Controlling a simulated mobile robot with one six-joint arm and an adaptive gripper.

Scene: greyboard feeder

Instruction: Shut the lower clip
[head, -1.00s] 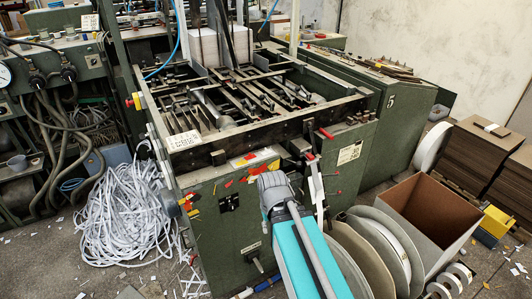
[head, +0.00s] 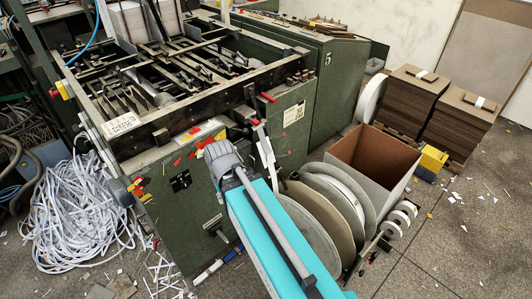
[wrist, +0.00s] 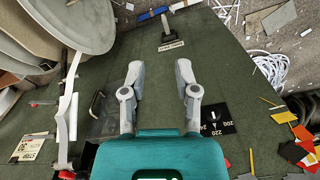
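My gripper (wrist: 159,74) is open and empty in the wrist view, its two grey fingers apart in front of the machine's green panel (wrist: 140,40).
Large grey discs (head: 310,225) and an open cardboard box (head: 374,160) stand right of the panel. A heap of white paper strips (head: 75,220) lies at the left. Red and yellow tabs (wrist: 290,145) stick to the panel.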

